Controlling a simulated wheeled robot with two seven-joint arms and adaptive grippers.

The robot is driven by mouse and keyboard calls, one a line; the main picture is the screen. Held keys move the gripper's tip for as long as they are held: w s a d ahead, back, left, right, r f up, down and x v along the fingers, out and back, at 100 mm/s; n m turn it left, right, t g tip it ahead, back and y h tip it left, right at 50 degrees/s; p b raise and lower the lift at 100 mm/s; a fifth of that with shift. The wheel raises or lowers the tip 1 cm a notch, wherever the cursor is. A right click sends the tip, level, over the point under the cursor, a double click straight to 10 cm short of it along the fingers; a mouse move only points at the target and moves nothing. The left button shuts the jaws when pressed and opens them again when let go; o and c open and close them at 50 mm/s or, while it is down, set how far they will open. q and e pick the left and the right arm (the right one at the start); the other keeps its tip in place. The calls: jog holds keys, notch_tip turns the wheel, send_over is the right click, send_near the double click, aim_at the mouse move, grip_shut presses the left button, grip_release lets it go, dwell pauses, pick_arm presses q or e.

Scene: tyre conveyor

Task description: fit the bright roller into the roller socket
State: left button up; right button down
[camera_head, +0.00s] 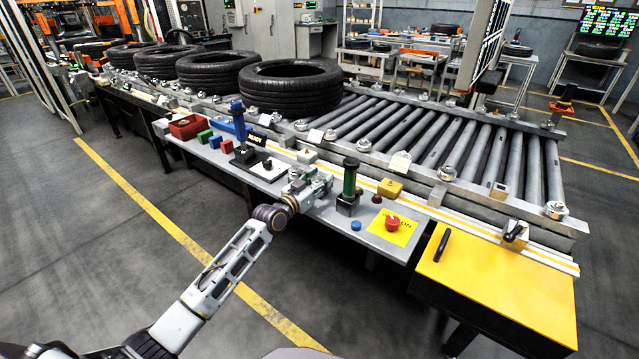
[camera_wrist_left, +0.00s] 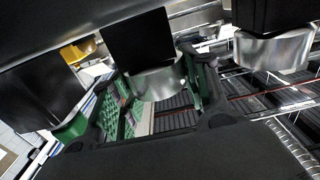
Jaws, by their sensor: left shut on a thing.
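My left gripper (camera_head: 312,186) is above the front of the grey bench, between a white plate with a black round mark (camera_head: 268,166) and a green post on a grey base (camera_head: 349,180). In the left wrist view, a shiny silver cylinder, apparently the bright roller (camera_wrist_left: 158,84), shows between the green-padded fingers. The left gripper is shut on it. In the head view the roller is too small to separate from the gripper. I cannot tell for certain which fixture is the roller socket. My right gripper is not in view.
A yellow cover (camera_head: 500,290) is at right.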

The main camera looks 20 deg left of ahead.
aim_at(320, 180)
pick_arm(q)
jog(key=shift+r, duration=0.2)
